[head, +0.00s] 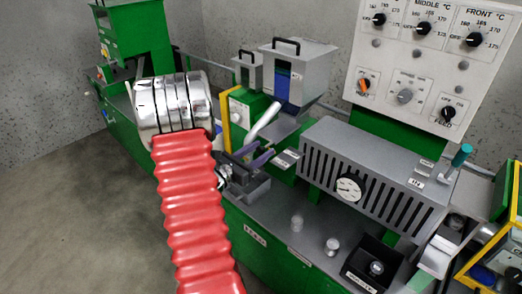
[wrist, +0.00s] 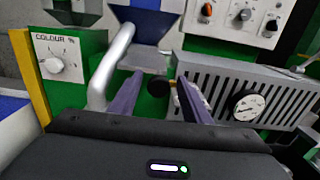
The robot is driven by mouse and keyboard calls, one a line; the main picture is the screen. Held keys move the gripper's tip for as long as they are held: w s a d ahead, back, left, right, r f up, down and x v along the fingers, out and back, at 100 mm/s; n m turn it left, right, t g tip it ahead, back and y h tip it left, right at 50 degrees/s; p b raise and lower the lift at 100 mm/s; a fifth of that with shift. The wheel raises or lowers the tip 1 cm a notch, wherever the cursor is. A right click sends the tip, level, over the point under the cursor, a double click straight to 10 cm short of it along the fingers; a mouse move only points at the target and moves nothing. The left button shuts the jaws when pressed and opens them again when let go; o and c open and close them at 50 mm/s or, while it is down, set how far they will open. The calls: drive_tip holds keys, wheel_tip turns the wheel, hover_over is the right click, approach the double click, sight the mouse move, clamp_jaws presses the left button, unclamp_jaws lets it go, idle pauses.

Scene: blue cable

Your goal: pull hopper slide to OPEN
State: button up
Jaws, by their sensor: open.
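The grey hopper (head: 300,68) with a black handle and a blue window stands on the green machine. Its blue throat (wrist: 147,24) shows in the wrist view, above a flat grey plate (wrist: 147,58). A small dark round knob (wrist: 159,86) shows beyond and between my fingertips; I cannot tell for sure that it belongs to the slide. My gripper (head: 262,154) is open, with its two purple-grey fingers apart below the hopper. In the wrist view my gripper (wrist: 160,80) points towards the knob and holds nothing. The slide's OPEN marking cannot be read.
A bent silver pipe (wrist: 109,68) runs close left of my fingers. The slotted grey barrel cover (head: 360,175) with a round gauge (head: 350,188) lies to the right. A colour dial box (wrist: 63,64) stands left. The control panel (head: 425,55) rises behind.

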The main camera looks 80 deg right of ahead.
drive_tip(key=v, duration=1.3)
drive_tip(key=shift+w+a, duration=0.25)
drive_tip(key=shift+a, duration=0.1)
idle(0.3)
